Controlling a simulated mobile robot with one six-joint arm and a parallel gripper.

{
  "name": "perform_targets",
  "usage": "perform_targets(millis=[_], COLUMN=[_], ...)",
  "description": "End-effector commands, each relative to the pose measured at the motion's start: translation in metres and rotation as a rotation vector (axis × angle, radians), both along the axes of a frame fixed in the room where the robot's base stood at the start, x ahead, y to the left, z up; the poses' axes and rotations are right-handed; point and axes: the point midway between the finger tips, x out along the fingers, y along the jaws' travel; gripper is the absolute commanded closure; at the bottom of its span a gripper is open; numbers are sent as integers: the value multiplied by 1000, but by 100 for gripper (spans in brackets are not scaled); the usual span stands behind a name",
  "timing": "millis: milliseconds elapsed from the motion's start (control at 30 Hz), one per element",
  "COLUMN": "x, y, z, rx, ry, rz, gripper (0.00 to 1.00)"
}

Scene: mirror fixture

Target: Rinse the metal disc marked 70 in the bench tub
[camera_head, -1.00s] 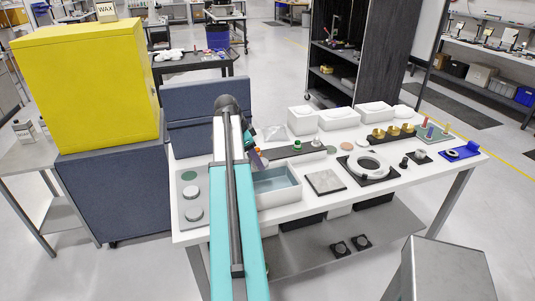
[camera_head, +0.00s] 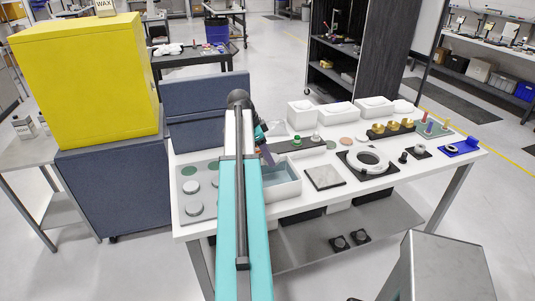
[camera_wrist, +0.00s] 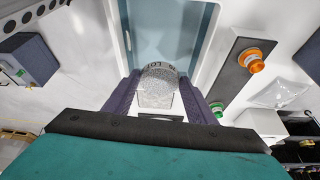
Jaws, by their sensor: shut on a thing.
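My gripper (camera_wrist: 160,92) is shut on a grey metal disc (camera_wrist: 158,72), seen tilted between the two purple fingers in the wrist view. Dark marks on its rim look like an upside-down 70, but they are small. The disc and fingers are over the bench tub (camera_wrist: 117,40), whose pale blue inside shows beyond the disc. In the head view the tub (camera_head: 283,193) is a white box on the bench, and the purple fingers (camera_head: 267,156) are at its back left side. My arm hides part of the tub, and the disc is hidden there.
A grey tray (camera_head: 182,214) with grey discs and green round spots lies left of my arm. A black strip (camera_wrist: 234,70) with orange and green knobs is beside the tub. A grey square plate (camera_head: 325,177) and a white ring (camera_head: 368,160) are to the right.

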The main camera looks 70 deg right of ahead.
Motion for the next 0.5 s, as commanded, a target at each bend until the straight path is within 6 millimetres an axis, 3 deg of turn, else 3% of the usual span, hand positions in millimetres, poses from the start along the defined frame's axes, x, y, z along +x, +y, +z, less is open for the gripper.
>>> perform_targets(millis=[500], x=[1], y=[0], z=[-35], rx=[0], ry=[0], rz=[1], gripper=[69])
